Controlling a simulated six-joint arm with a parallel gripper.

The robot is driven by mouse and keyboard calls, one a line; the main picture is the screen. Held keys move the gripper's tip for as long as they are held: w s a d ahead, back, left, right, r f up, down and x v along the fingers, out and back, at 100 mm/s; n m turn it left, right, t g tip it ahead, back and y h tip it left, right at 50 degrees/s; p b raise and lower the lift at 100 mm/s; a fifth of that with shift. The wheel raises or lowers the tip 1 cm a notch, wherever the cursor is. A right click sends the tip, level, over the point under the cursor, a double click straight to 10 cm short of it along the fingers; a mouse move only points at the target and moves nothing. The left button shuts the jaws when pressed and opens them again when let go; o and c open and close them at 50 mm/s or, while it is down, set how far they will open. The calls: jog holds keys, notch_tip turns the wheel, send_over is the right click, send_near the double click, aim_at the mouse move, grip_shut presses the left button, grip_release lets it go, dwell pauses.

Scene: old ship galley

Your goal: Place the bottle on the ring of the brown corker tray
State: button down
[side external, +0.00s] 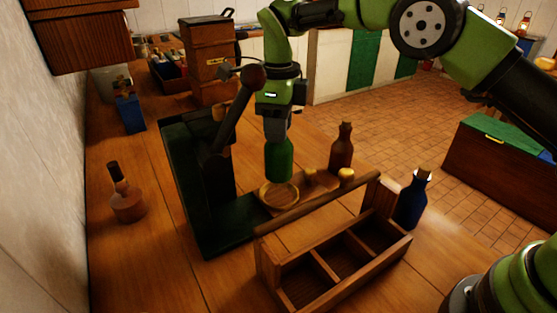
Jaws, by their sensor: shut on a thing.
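My gripper (275,132) points down and is shut on the upper part of a green bottle (279,161). The bottle hangs upright, and its neck is hidden by the gripper. Below it is the brown corker tray with a round ring (279,204), on the dark green base of the corker (220,180). The bottle's bottom appears over the far part of the ring. From this one view I cannot tell whether it touches the tray or hangs just above it.
A wooden divided crate with a handle (285,258) stands in front of the tray. A brown bottle (341,148) and a blue bottle (412,203) stand to the right. The corker's lever (238,112) rises close left of my gripper. A brown flask (127,204) stands far left.

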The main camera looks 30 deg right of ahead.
aim_at(278, 151)
jog(key=shift+f, duration=2.75)
jog(key=c, duration=0.8)
grip_release()
jog(key=shift+f, duration=0.15)
notch_tip(278, 151, up, 11)
jog(key=shift+w, duration=0.1)
jog(key=shift+r, duration=0.65)
